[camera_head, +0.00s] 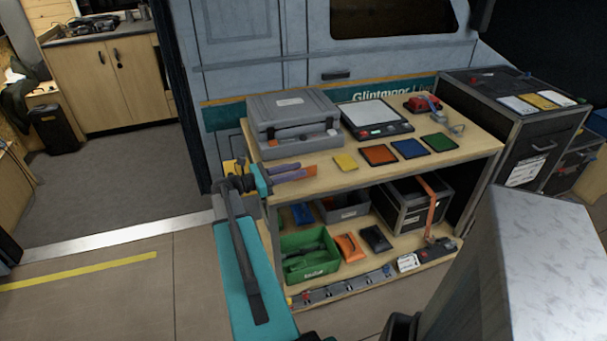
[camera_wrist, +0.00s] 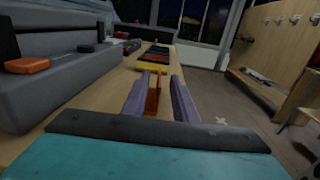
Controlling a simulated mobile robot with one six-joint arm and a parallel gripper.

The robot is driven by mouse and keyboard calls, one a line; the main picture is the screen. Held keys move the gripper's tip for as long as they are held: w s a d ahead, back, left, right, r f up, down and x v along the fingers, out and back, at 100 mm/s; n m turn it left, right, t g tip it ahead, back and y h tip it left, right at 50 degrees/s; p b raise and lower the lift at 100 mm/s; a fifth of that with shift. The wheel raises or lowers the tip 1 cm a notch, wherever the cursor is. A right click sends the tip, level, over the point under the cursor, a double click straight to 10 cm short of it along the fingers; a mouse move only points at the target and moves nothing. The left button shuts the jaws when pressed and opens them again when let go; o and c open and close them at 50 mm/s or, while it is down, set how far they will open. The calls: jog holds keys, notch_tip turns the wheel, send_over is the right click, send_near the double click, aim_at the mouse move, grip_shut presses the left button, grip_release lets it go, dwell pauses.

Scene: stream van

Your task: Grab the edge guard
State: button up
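An orange piece, which I take for the edge guard (camera_head: 311,171), lies at the left end of the wooden bench top. My gripper (camera_head: 303,169) has reached over that end from the left, its purple fingers pointing along the bench to the right. In the wrist view, the orange-brown edge guard (camera_wrist: 153,98) stands between the two fingers (camera_wrist: 162,77). The fingers are apart, with a visible gap on the right side of the guard. I cannot tell whether the left finger touches it. Part of the guard is hidden by the fingers.
A grey case (camera_head: 292,108) stands behind my gripper on the bench (camera_head: 350,178). The lower shelf holds a green bin (camera_head: 309,256) and a strapped black crate (camera_head: 408,208).

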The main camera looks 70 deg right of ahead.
aim_at(311, 171)
jog(key=shift+p+x, duration=0.4)
jog(key=shift+x, duration=1.6)
grip_shut()
